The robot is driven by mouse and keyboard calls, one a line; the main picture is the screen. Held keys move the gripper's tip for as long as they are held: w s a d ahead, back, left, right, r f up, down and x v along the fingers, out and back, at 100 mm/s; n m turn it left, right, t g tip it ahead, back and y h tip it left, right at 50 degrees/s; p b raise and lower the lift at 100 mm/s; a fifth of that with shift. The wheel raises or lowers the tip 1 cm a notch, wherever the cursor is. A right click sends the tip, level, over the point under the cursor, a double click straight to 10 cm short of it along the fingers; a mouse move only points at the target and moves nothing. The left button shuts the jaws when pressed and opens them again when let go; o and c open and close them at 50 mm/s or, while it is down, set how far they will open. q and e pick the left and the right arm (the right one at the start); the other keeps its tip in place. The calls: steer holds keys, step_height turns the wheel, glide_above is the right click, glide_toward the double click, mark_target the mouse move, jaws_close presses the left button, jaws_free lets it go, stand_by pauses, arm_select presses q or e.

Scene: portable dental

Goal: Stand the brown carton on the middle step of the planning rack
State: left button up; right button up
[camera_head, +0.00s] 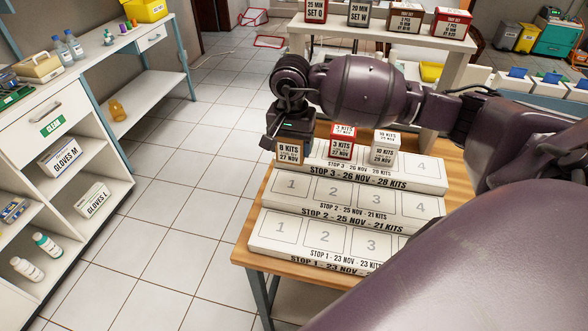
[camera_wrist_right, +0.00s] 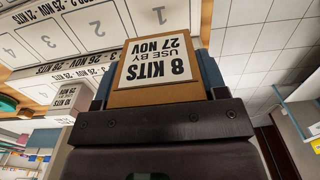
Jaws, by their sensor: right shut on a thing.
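The brown carton (camera_head: 289,152) has a white label reading 8 KITS, 27 NOV. My right gripper (camera_head: 291,138) is shut on it at the left end of the rack's top step. In the right wrist view the carton (camera_wrist_right: 160,65) sits between the fingers. I cannot tell whether its underside touches the rack. The white planning rack (camera_head: 318,262) has three steps marked STOP 1 at the front, STOP 2 in the middle and STOP 3 at the back. The middle step (camera_head: 345,204) has numbered places and its visible part is empty. My left gripper is not in view.
A red-topped carton (camera_head: 342,142) and a white carton (camera_head: 385,147) stand on the top step, right of the brown one. Behind is a white shelf (camera_head: 440,50) with several cartons. My right arm hides the rack's front right. Floor left of the table is clear.

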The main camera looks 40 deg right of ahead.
steer(key=shift+f, duration=4.7)
steer(key=o, duration=0.9)
steer(key=shift+o, duration=0.2)
step_height(320, 180, up, 12)
steer(key=shift+r, duration=0.2)
